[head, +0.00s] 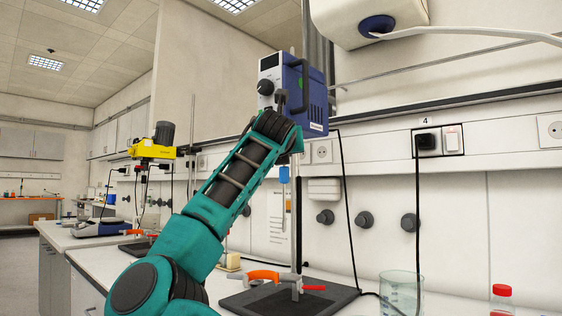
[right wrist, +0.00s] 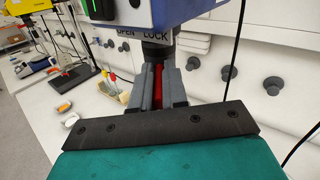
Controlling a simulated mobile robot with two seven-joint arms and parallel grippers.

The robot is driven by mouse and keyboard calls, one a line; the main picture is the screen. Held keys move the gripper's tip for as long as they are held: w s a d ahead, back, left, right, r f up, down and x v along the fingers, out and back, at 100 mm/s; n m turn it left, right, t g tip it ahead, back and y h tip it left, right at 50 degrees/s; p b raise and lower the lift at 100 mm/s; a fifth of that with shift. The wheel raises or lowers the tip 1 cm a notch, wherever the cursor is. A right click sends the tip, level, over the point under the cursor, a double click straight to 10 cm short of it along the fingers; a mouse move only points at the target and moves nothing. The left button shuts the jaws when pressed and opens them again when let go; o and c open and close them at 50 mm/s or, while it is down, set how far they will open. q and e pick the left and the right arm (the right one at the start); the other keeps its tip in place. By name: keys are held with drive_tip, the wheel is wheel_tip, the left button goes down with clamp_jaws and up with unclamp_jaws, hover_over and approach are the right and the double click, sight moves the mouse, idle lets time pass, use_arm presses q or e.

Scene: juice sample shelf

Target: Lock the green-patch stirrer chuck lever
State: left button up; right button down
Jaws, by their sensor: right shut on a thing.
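The blue-and-white stirrer (head: 314,108) with a green patch (head: 300,83) hangs high on its stand in the head view. My right gripper (head: 282,98) is at its underside. In the right wrist view, the stirrer's blue body (right wrist: 190,12) fills the top, with the words OPEN and LOCK on its lower edge and a dark chuck (right wrist: 157,52) below. A red lever (right wrist: 158,84) shows between the fingers of my right gripper (right wrist: 158,76), which is shut on it. The lever's far end is hidden by the fingers. My left gripper is in neither view.
A black stand base (head: 325,302) with orange and red clamps sits on the bench below. A glass beaker (head: 400,290) and a red-capped bottle (head: 502,293) stand to the right. A yellow stirrer (head: 152,148) stands farther left. A black cable (right wrist: 238,60) hangs right of the chuck.

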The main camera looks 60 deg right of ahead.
drive_tip(key=shift+s+d+f+t+b, duration=0.1)
drive_tip(key=shift+s+t+b, duration=0.1)
drive_tip(key=shift+t+b, duration=0.1)
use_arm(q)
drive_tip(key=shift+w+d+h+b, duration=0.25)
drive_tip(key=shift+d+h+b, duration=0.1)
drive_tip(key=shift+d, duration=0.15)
use_arm(e)
drive_tip(key=shift+r+n+t+y, duration=0.2)
drive_tip(key=shift+n+t+y, duration=0.2)
drive_tip(key=shift+n, duration=0.1)
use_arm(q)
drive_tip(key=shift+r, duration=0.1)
use_arm(e)
drive_tip(key=c, duration=1.2)
unclamp_jaws()
drive_tip(key=shift+f, duration=0.1)
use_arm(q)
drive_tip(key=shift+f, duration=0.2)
use_arm(e)
drive_tip(key=shift+o, duration=0.3)
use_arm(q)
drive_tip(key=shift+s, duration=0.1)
